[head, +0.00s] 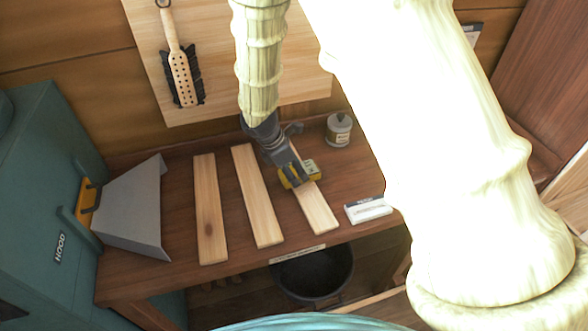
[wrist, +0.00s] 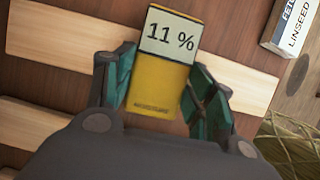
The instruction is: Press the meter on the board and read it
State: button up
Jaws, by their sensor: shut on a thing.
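The meter (head: 309,167) is a small yellow block with a pale display. In the wrist view the meter (wrist: 160,85) stands between my green-padded fingers, and its display reads 11 %. My gripper (head: 293,177) is shut on it. The meter is over the rightmost of three pale boards (head: 318,212) on the bench; this board also shows beneath it in the wrist view (wrist: 60,38). I cannot tell whether the meter's underside touches the board. The middle board (head: 257,200) and the left board (head: 208,210) lie bare.
A white labelled box (head: 368,210) lies right of the boards, and a lidded tin (head: 339,130) stands behind. A grey hood (head: 135,212) is at the left. A black bucket (head: 313,275) is below the bench (head: 178,190).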

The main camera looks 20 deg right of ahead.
notch_tip(320, 180, up, 8)
jog(key=p, duration=0.7)
dwell(0.3)
dwell(1.1)
